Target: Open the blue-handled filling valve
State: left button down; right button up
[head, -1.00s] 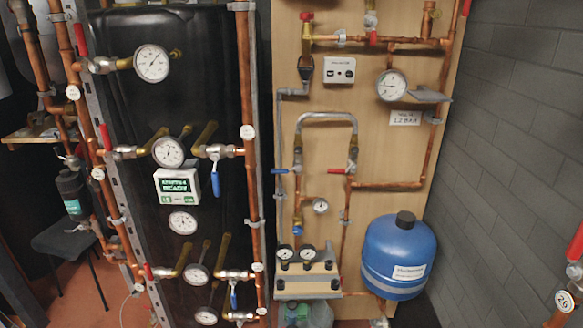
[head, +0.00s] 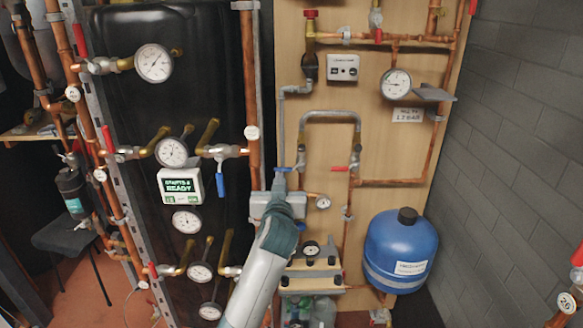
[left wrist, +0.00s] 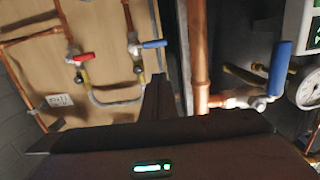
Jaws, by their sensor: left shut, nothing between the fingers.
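The filling valve's blue handle (head: 284,169) lies crosswise on the left leg of the grey looped hose (head: 328,114), on the wooden panel. In the left wrist view, which is turned over, the blue handle (left wrist: 154,44) shows above the dark fingers. A red-handled valve (head: 340,169) sits on the loop's right leg and also shows in the wrist view (left wrist: 83,58). My left gripper (head: 279,184) is shut and empty, with its tip close below the blue handle in the head view. I cannot tell whether they touch. My right gripper is out of view.
Another blue lever (head: 220,185) hangs on the tank pipework to the left, beside a copper pipe (head: 250,90). A small gauge (head: 323,202) is to the right of my gripper.

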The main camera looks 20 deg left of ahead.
pick_arm(q)
jog(key=shift+d+r, duration=0.1)
jog(key=shift+r, duration=0.7)
jog(key=shift+w, duration=0.15)
jog(key=p, duration=0.3)
send_over(289, 168)
jog(key=s+a, duration=0.1)
jog(key=s, duration=0.3)
jog(key=f, duration=0.1)
jog(key=f+p, duration=0.1)
jog(key=f, duration=0.2)
jog(key=shift+w+a+f, duration=0.2)
jog(key=shift+a+f, duration=0.05)
jog(key=shift+a, duration=0.05)
